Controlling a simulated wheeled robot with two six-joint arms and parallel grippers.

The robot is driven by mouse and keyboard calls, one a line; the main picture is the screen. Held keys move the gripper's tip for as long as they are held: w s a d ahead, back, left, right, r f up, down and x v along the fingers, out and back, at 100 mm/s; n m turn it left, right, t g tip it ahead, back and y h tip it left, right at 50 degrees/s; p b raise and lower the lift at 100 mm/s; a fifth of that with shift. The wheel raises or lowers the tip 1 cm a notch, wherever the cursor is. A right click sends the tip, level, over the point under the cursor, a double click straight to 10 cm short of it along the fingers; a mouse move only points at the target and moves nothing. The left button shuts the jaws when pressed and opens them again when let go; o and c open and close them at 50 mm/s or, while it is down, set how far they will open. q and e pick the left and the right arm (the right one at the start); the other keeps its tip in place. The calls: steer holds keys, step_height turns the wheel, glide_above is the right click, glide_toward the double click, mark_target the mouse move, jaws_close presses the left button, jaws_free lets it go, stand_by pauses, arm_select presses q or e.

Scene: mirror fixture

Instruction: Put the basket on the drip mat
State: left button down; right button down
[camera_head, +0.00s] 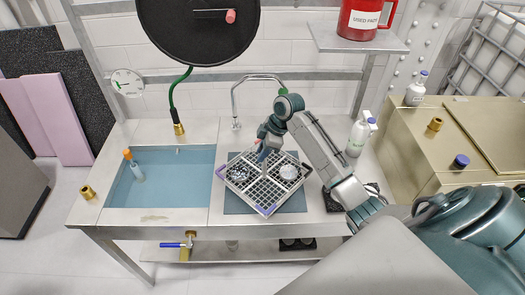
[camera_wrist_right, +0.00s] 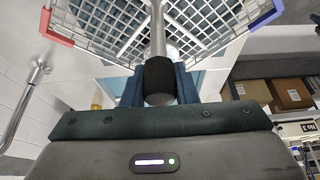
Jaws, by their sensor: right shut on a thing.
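The basket (camera_head: 245,186) is a square pale wire-grid basket with coloured corners, set diagonally in the head view, with a central post. It also shows in the right wrist view (camera_wrist_right: 105,22). My right gripper (camera_head: 265,153) is above the basket's middle, shut on the dark grip of its post (camera_wrist_right: 159,78). The drip mat (camera_head: 296,203) is a flat blue-grey sheet on the steel counter, mostly hidden under the basket. The basket is over the mat; I cannot tell whether it touches it. My left gripper is out of view.
Shiny scourer-like items lie in the basket. A water-filled sink (camera_head: 165,185) with an orange-topped bottle (camera_head: 134,168) is at left. A curved tap (camera_head: 236,105) stands behind the mat. A white spray bottle (camera_head: 359,137) is at right. A red container (camera_head: 364,18) sits on a shelf.

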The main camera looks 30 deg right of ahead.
steer(key=shift+f, duration=0.65)
steer(key=c, duration=1.6)
jaws_free()
steer(key=shift+f, duration=0.2)
steer(key=o, duration=0.5)
steer(key=shift+r, duration=0.1)
steer(key=shift+c, duration=0.2)
steer(key=shift+s, duration=0.1)
steer(key=shift+r, duration=0.1)
